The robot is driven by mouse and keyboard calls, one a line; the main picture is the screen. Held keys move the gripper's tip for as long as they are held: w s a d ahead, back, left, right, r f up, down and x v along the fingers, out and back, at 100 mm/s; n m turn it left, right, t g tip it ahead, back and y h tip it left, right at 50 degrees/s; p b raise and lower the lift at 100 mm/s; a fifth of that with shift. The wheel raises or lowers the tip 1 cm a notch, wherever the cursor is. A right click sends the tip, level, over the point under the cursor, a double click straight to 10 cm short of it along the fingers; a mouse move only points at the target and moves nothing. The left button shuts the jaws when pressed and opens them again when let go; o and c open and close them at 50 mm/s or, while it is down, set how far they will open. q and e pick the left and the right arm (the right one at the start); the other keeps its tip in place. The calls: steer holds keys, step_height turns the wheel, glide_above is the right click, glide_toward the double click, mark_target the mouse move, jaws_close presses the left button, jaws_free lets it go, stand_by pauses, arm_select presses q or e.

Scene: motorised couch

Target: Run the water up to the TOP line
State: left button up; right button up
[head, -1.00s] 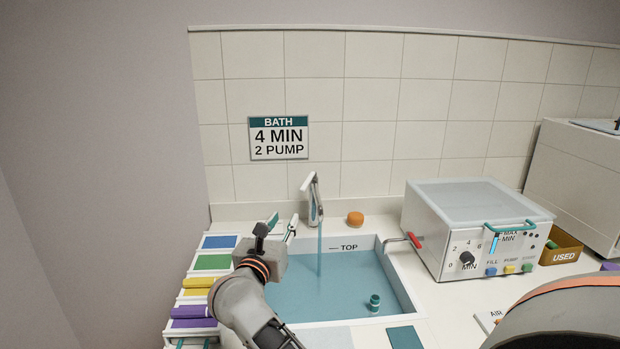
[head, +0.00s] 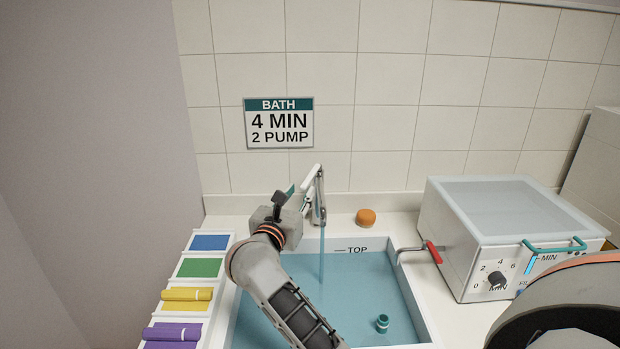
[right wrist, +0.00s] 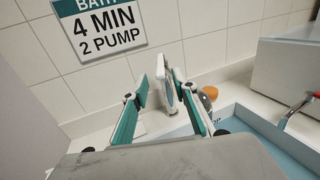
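The sink basin (head: 420,318) holds blue water (head: 350,295), with a little white wall showing between its surface and the TOP line (head: 350,250). A stream (head: 322,255) runs into it from the white tap (head: 318,205). My right gripper (head: 298,195) is at the tap, partly hiding its upper part. In the right wrist view my right gripper (right wrist: 165,95) is open, its teal-padded fingers on either side of the white tap (right wrist: 163,75). Contact cannot be told. My left gripper is not in view.
A white machine (head: 455,240) with a dial and a red-handled spout (head: 433,252) stands right of the sink. An orange knob-like object (head: 366,217) sits behind the basin. A teal cap (head: 382,323) is in the water. Coloured cloths (head: 188,294) line the left side.

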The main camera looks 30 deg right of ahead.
mark_target(307, 179)
steer(key=x, duration=0.7)
steer(key=shift+w+d, duration=0.1)
steer(key=shift+d, duration=0.05)
steer(key=shift+c, duration=0.4)
jaws_close()
